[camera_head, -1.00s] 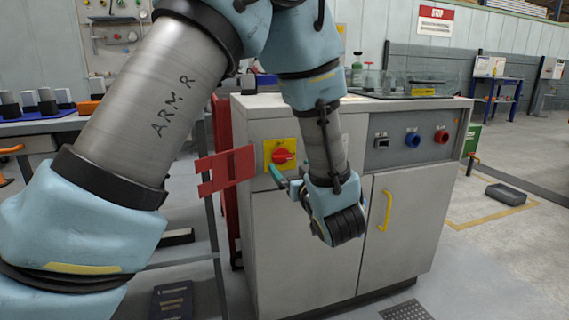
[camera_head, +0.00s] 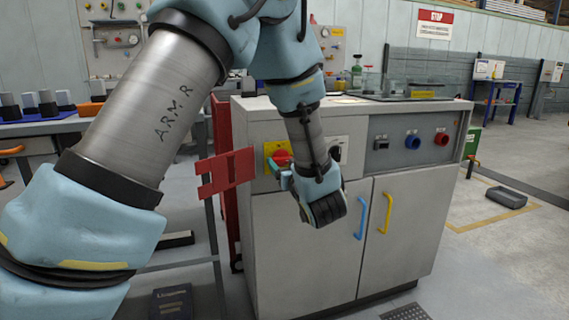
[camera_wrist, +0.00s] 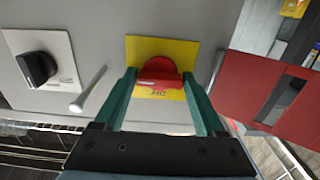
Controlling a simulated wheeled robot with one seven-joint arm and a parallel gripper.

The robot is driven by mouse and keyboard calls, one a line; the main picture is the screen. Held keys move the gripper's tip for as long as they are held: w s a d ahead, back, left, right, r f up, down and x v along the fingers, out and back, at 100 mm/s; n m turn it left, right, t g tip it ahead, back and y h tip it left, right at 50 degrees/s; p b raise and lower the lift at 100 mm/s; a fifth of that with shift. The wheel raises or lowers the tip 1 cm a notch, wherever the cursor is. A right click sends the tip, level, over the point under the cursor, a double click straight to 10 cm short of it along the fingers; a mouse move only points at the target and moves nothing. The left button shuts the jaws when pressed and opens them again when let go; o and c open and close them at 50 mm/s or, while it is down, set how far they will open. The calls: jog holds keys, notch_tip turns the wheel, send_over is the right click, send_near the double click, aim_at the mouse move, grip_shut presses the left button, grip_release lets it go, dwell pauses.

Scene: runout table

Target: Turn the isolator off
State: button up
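The isolator is a red rotary knob (camera_head: 281,158) on a yellow plate (camera_head: 268,149), at the upper left of the grey cabinet's front. In the wrist view the red knob (camera_wrist: 160,76) sits on its yellow plate (camera_wrist: 142,46), with partly legible lettering beside it. My gripper (camera_head: 275,169) is at the knob in the head view. In the wrist view its green fingers (camera_wrist: 160,84) are apart, one on each side of the knob, with small gaps showing. Their exact depth along the knob is hard to tell. My wrist hides some of the panel in the head view.
A black knob on a white plate (camera_wrist: 38,68) and a pale rod (camera_wrist: 88,92) are beside the isolator. A red slotted panel (camera_head: 227,170) stands close to the cabinet's left. Blue (camera_head: 361,217) and yellow (camera_head: 386,213) door handles are below right.

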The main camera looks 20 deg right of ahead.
jog(key=c, duration=0.9)
jog(key=shift+f+n+b, duration=0.1)
jog(key=shift+n+b, duration=0.2)
jog(key=shift+b, duration=0.05)
jog(key=n+b, duration=0.4)
jog(key=shift+f+n, duration=0.2)
jog(key=shift+n, duration=0.1)
jog(key=n+b, duration=0.4)
jog(key=b, duration=0.1)
jog(key=n+b, duration=0.5)
jog(key=b, duration=0.1)
jog(key=shift+d+n, duration=0.1)
jog(key=shift+n, duration=0.3)
jog(key=n+b, duration=0.2)
jog(key=b, duration=0.1)
jog(key=shift+r+n, duration=0.2)
jog(key=shift+n, duration=0.2)
jog(key=shift+r, duration=0.1)
